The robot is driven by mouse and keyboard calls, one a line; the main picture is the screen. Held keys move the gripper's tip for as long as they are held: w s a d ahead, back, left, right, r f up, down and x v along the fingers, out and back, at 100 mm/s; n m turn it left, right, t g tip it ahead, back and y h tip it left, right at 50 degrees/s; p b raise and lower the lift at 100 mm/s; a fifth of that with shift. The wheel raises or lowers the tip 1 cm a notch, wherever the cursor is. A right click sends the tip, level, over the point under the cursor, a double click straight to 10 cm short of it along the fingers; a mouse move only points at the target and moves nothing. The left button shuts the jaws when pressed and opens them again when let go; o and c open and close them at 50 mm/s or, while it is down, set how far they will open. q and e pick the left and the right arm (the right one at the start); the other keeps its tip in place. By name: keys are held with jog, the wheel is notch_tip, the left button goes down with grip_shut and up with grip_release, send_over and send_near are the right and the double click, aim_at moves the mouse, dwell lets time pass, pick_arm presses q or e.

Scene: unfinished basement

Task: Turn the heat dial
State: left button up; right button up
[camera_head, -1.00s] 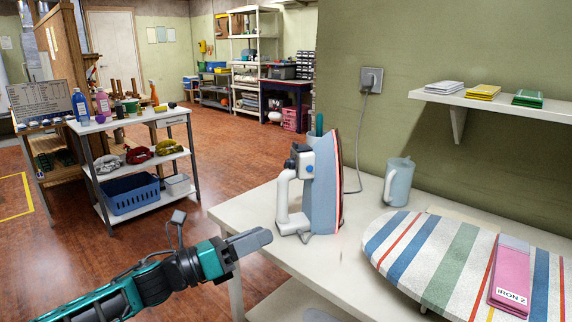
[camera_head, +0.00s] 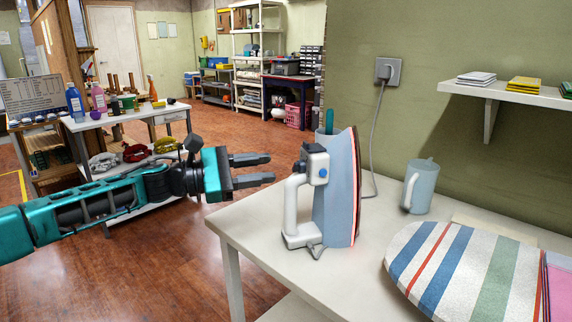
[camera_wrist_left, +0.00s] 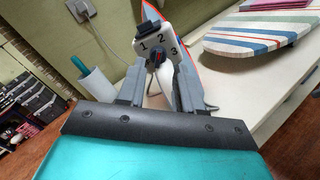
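An iron (camera_head: 337,195) stands upright on its heel at the table's left end, its white handle to the left. In the left wrist view the heat dial (camera_wrist_left: 157,55) is a small dark knob with a red mark, on a white face (camera_wrist_left: 148,42) numbered 1, 2 and 3. My left gripper (camera_head: 271,168) is open and empty, left of the iron at about dial height, with a gap between. In the left wrist view its fingers (camera_wrist_left: 158,78) flank the dial from the near side, apart from it. My right gripper is not in view.
The iron's cord runs to a wall socket (camera_head: 388,71). A light-blue mug (camera_head: 419,187) and a striped ironing board (camera_head: 455,262) stand to the right on the white table (camera_head: 285,262). A holder with a teal-handled item is close behind the iron.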

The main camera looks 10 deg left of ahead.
aim_at(298, 167)
pick_arm(q)
jog(key=x, duration=0.5)
jog(key=shift+w+d, duration=0.2)
jog(key=shift+d, duration=0.1)
jog(key=shift+c, duration=0.4)
grip_shut()
